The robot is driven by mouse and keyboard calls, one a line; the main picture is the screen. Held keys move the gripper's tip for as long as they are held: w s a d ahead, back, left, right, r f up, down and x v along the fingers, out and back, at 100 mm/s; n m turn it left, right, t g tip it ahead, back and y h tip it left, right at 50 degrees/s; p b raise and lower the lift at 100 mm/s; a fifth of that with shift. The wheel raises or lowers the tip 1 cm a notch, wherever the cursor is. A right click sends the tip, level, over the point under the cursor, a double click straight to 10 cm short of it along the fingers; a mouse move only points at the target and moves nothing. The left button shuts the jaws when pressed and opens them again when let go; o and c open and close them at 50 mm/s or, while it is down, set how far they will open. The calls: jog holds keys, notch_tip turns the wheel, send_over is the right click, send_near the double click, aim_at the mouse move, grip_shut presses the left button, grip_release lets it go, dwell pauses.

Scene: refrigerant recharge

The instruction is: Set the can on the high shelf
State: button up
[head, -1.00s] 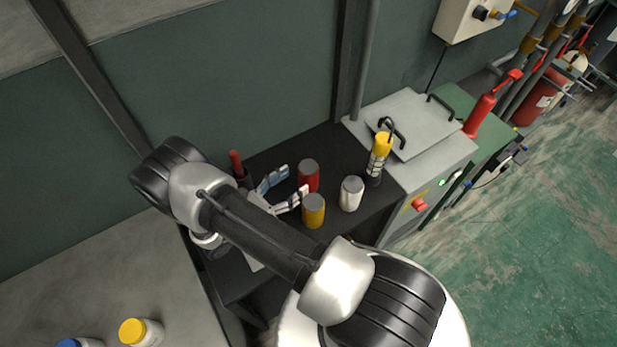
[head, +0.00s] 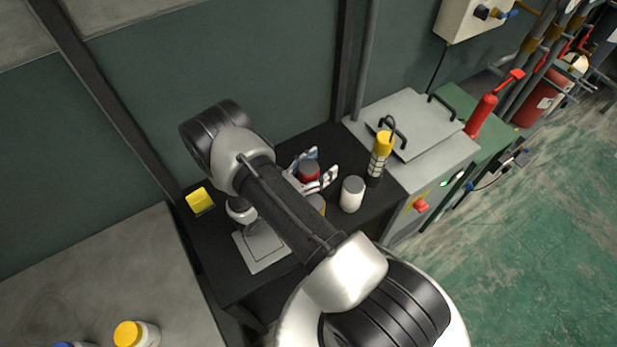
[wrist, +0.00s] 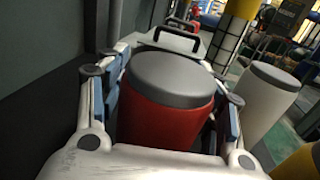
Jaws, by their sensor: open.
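A red can (head: 309,174) with a grey lid stands upright on the dark bench. My gripper (head: 323,163) is open, with one finger on each side of the red can. In the wrist view the red can (wrist: 165,125) fills the space between the two blue-padded fingers; whether the pads touch it I cannot tell. A white can (head: 352,194) with a grey lid stands to the right. An orange-yellow can (head: 318,204) is partly hidden by my arm. The task does not say which can is meant. I cannot make out a high shelf in these views.
A yellow-and-black cylinder (head: 379,158) stands behind the white can, by a grey lidded cabinet (head: 405,125). A yellow block (head: 199,200) and a grey plate (head: 262,248) are on the bench's left. A yellow-capped jar (head: 134,334) is on the near-left table.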

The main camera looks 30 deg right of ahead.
jog(key=c, duration=1.3)
grip_shut()
